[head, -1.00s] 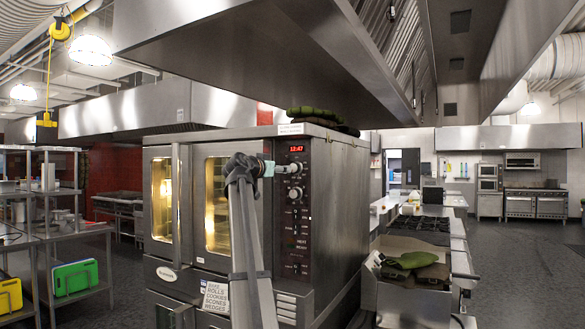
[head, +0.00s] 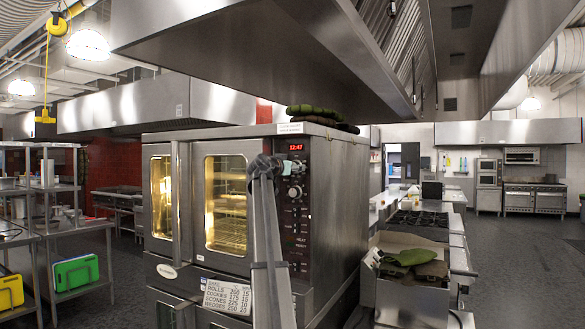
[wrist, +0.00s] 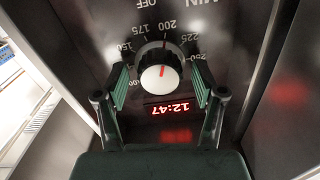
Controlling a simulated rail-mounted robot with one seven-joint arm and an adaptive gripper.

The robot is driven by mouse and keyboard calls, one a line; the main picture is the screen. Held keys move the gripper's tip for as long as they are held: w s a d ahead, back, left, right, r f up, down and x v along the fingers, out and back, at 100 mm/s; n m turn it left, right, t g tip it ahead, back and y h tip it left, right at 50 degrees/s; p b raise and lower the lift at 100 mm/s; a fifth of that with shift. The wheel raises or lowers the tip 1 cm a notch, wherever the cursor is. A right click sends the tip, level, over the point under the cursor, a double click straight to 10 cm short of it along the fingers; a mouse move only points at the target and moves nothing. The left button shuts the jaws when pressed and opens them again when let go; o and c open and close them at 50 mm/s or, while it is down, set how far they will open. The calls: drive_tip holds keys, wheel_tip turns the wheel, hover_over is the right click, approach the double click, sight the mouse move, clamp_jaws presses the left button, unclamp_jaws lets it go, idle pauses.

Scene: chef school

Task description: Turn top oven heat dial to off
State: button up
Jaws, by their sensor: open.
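The top heat dial (wrist: 158,68) has a pale cap with a red mark and sits on the dark control panel of the oven. In the wrist view the panel looks upside down, and the red mark points near 200. My gripper (wrist: 161,84) is open, with one finger at each side of the dial; I cannot tell whether either touches it. In the head view the oven (head: 340,210) stands in the middle, and my gripper (head: 282,166) is at the upper panel, partly hidden by my arm. The word OFF (wrist: 147,3) shows at the wrist view's top edge.
A red 12:47 display (wrist: 171,108) is beside the dial. A lower dial (head: 295,193) and buttons sit farther down the panel. Cloths (head: 320,115) lie on the oven top. A steel hood (head: 250,45) hangs above. A counter with mitts (head: 410,258) is at the right.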

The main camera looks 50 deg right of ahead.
drive_tip(key=shift+c, duration=0.4)
drive_tip(key=c, duration=1.1)
drive_tip(key=shift+o, duration=0.2)
drive_tip(key=shift+n, duration=0.3)
